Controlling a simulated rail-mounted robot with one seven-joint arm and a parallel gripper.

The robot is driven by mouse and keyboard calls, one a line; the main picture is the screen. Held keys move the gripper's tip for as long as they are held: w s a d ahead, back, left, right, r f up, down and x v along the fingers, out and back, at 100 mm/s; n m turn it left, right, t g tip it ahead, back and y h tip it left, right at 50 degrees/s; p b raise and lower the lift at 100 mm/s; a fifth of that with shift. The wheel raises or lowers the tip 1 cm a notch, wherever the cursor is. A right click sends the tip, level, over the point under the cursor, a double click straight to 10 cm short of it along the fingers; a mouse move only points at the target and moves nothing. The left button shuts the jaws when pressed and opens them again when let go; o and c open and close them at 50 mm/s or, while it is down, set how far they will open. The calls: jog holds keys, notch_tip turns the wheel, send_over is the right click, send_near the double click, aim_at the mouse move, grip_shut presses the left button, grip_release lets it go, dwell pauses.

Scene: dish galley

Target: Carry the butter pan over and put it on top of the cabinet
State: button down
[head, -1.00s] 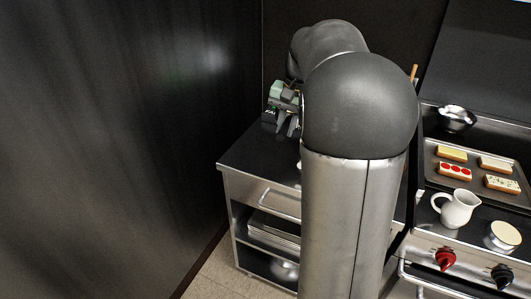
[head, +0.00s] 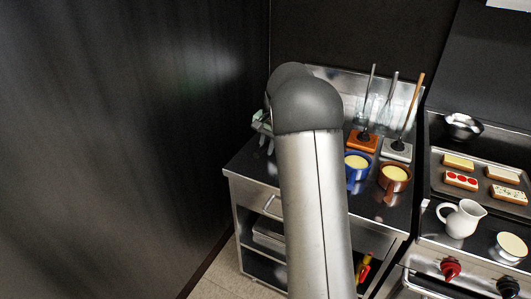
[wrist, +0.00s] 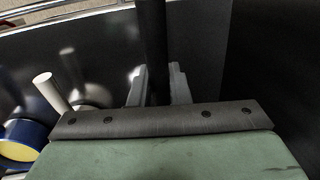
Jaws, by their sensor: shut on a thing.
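My gripper (wrist: 160,78) is shut on a dark, straight bar (wrist: 153,35) that runs up out of the wrist view. The rest of that thing is hidden, so I cannot tell whether the bar is the butter pan's handle. In the head view my gripper (head: 267,138) is partly hidden behind my arm, over the cabinet's left end. The steel cabinet (head: 240,162) has a black top. A blue pan (head: 346,165) and a brown pan (head: 404,181), both with pale yellow contents, stand on it. The blue pan (wrist: 28,129) also shows at the wrist view's lower left.
An orange block (head: 352,143) and a grey block (head: 397,150) with upright tools stand at the cabinet's back. To the right are a tray (head: 438,185) of topped slices, a white jug (head: 463,219) and a dark bowl (head: 463,126). A dark wall closes the left side.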

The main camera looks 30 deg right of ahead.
jog(key=shift+w+a+f, duration=0.1)
jog(key=shift+w+f, duration=0.1)
jog(key=shift+f, duration=0.05)
jog(key=shift+w+f, duration=0.2)
jog(key=shift+f, duration=1.5)
jog(key=shift+f, duration=0.15)
jog(key=c, duration=1.4)
grip_release()
jog(key=shift+o, duration=0.2)
